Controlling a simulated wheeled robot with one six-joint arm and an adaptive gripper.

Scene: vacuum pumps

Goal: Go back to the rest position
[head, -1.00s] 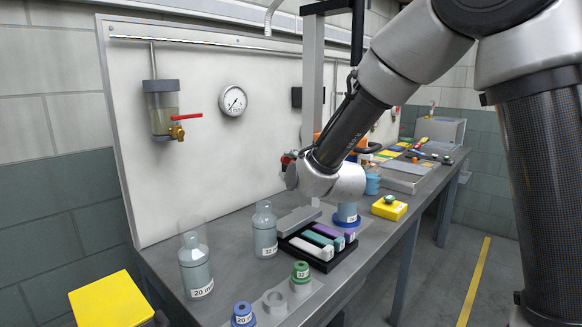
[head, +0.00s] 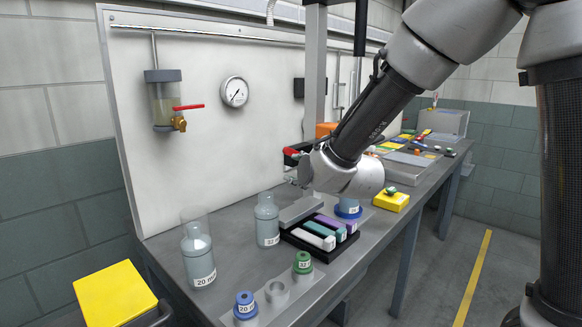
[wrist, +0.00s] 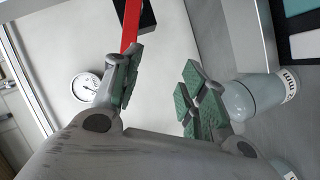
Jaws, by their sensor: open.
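My gripper (head: 300,168) is at the end of my arm, above the bench and in front of the pale back panel (head: 225,150). In the wrist view my gripper (wrist: 160,88) has its two green-padded fingers spread, with nothing between them. A red bar (wrist: 131,25) with a black block (wrist: 147,14) shows just beyond the left finger there; I cannot tell if they touch. In the head view a red part (head: 291,150) shows beside my gripper. My wrist hides some of the bench behind it.
Bottles (head: 197,262) (head: 267,225), a black tray (head: 296,243) of coloured blocks, and green (head: 302,263) and blue (head: 245,307) capped pieces stand on the bench (head: 220,290). A gauge (head: 235,92) and red-handled valve (head: 180,115) are on the panel. Floor (head: 440,270) is clear at right.

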